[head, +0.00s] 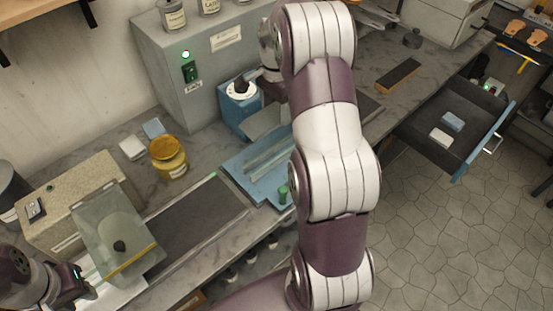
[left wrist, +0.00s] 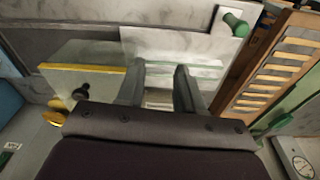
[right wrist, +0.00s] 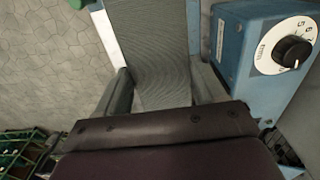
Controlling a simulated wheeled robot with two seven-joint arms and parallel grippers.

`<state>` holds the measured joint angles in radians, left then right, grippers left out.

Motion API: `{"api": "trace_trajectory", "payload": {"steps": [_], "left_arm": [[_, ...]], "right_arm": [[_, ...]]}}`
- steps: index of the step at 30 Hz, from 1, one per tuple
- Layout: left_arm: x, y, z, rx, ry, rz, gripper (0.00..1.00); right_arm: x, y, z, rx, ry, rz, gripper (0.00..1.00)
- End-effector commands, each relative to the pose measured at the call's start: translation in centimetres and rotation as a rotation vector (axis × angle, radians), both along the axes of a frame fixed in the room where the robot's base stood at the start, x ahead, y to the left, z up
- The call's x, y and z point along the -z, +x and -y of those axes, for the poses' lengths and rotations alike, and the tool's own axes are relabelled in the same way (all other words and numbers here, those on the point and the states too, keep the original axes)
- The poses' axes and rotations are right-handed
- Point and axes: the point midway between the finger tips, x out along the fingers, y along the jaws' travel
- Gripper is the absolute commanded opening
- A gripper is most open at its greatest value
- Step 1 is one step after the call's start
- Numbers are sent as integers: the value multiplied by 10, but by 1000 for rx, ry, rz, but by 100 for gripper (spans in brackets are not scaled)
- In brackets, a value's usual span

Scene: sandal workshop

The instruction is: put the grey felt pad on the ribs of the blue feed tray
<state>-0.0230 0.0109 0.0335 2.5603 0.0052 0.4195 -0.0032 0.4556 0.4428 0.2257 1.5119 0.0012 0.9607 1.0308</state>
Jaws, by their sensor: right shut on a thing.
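The blue feed tray (head: 238,166) lies on the bench in the middle of the head view, its pale lengthwise ribs (head: 268,160) showing. My right gripper (right wrist: 162,88) is shut on the grey felt pad (right wrist: 150,45), which extends ahead between the fingers. In the head view the pad (head: 262,121) shows as a grey sheet at the tray's far end; my right arm hides the gripper and part of the tray. I cannot tell whether the pad touches the tray. My left gripper (left wrist: 160,72) is open, fingers apart, beside a clear guard with a yellow edge (head: 132,262).
A blue dial box (right wrist: 262,50) stands close to the right gripper's right. A green knob (head: 283,193) is at the tray's near edge. A yellow jar (head: 168,160) and a dark belt (head: 195,228) lie left of the tray. An open drawer (head: 440,110) juts out at right.

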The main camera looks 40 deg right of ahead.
Motion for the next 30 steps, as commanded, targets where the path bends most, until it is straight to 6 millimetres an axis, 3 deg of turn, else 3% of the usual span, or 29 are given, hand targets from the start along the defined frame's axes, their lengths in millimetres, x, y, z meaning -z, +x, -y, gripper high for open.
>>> {"api": "trace_trajectory", "payload": {"steps": [1, 3, 6, 8, 20, 30], "left_arm": [[28, 0, 0, 0, 0, 0, 36], [45, 0, 0, 0, 0, 1, 36], [52, 0, 0, 0, 0, 1, 36], [37, 0, 0, 0, 0, 0, 36], [27, 0, 0, 0, 0, 1, 36], [29, 0, 0, 0, 0, 1, 36]], "right_arm": [[29, 0, 0, -1, 0, 0, 45], [49, 0, 0, -1, 0, 0, 45], [71, 0, 0, -1, 1, -1, 45], [75, -1, -1, -1, 2, -4, 45], [139, 0, 0, -1, 1, -2, 45], [145, 0, 0, -1, 0, 0, 45]]}}
